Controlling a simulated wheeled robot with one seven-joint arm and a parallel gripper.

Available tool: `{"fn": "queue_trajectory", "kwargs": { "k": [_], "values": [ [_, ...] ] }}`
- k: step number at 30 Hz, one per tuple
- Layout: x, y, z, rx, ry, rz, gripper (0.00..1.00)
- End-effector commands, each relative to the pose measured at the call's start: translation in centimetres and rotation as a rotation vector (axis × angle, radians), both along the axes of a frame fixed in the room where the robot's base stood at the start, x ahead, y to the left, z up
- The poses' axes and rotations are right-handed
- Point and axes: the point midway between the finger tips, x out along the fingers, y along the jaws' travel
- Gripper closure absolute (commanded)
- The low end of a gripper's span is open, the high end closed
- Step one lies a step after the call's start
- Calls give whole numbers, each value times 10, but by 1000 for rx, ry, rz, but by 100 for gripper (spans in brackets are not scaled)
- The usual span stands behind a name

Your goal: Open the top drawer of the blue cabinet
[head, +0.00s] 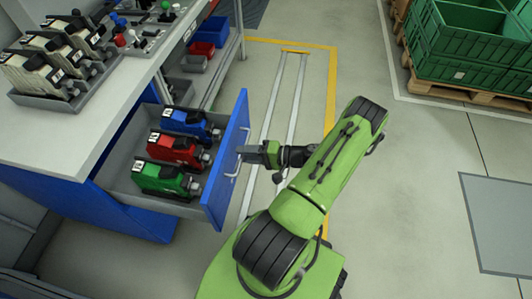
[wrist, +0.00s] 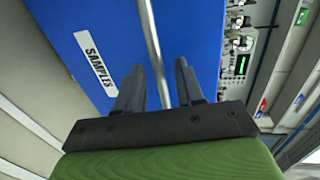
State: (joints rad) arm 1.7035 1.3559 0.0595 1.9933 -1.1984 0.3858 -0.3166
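The blue cabinet (head: 130,218) stands at the left of the head view under a pale worktop. Its top drawer (head: 226,160) is pulled well out, with blue, red and green units standing in a row inside. My gripper (head: 244,153) is at the outer side of the drawer front, by the bar handle (head: 235,167). In the wrist view the handle (wrist: 153,38) runs between the two fingers of my gripper (wrist: 160,85). The fingers are apart, with a gap visible on each side of the bar. A "SAMPLES" label (wrist: 96,71) is on the blue front.
Shelves with red and blue bins (head: 212,32) stand behind the drawer. Green crates (head: 470,50) sit on a pallet at the upper right. The floor to the right of my arm is clear.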

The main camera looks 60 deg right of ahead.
Motion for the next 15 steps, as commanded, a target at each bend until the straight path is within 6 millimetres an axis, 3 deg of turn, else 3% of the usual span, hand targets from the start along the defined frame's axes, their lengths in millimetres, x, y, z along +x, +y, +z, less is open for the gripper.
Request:
{"fn": "queue_trajectory", "kwargs": {
  "k": [5,15],
  "values": [
    [-24,-10,6,-2,3,-6,63],
    [-112,-41,25,-4,2,-6,63]
  ]
}}
